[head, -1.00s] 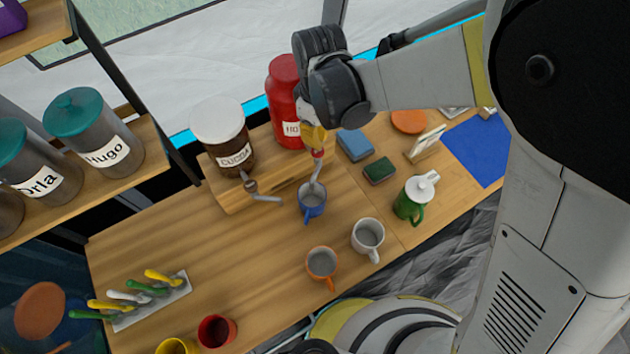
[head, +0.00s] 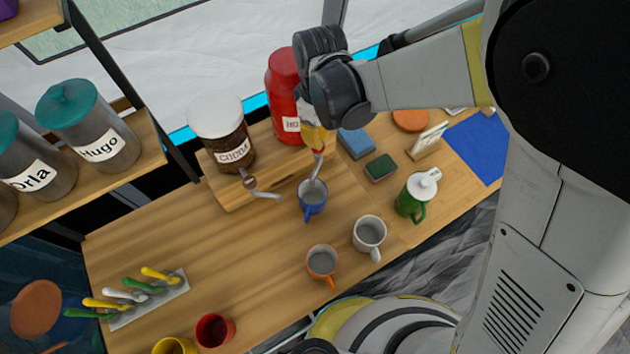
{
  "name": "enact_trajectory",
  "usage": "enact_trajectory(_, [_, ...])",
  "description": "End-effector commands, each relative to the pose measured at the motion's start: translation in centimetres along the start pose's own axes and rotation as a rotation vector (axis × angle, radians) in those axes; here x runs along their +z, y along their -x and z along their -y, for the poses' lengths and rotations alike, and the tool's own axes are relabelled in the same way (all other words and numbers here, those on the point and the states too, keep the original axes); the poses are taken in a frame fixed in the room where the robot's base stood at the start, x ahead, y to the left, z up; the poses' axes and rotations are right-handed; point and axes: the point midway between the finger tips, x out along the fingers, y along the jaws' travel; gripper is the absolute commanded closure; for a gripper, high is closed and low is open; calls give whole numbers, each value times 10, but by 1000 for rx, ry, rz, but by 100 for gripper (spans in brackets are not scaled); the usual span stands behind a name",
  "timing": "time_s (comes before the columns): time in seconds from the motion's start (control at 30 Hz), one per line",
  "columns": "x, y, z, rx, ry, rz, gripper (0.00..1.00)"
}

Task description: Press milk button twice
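No button marked milk can be made out. A red dispenser (head: 283,75) with a partly hidden white label reading "HO" stands on a raised wooden block. My gripper (head: 315,135) is just right of it, pointing down, its dark housing covering part of the dispenser. A blue mug (head: 312,207) stands directly below the grey end. A brown jar labelled COCOA (head: 232,155) with a white lid stands left of the red dispenser.
A white mug (head: 369,228), an orange mug (head: 322,257) and a green lidded jug (head: 411,206) stand nearby. Sponges (head: 380,168) lie to the right. A spoon rack (head: 173,292) and shelf jars (head: 105,150) are left. The middle left of the table is clear.

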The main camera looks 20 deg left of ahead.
Motion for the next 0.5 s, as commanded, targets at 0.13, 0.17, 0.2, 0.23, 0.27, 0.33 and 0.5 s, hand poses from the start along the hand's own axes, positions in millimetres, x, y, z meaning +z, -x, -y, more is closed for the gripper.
enact_trajectory(0.13, [0, -7, 0, 0, 0, 0, 100])
enact_trajectory(0.17, [0, -8, 0, 0, 0, 0, 100])
enact_trajectory(0.2, [0, -9, 0, 0, 0, 0, 100])
enact_trajectory(0.23, [0, -10, 0, 0, 0, 0, 100])
enact_trajectory(0.27, [0, -11, 0, 0, 0, 0, 100])
enact_trajectory(0.33, [0, -14, 0, 0, 0, 0, 100])
enact_trajectory(0.5, [0, -20, 0, 0, 0, 0, 100])
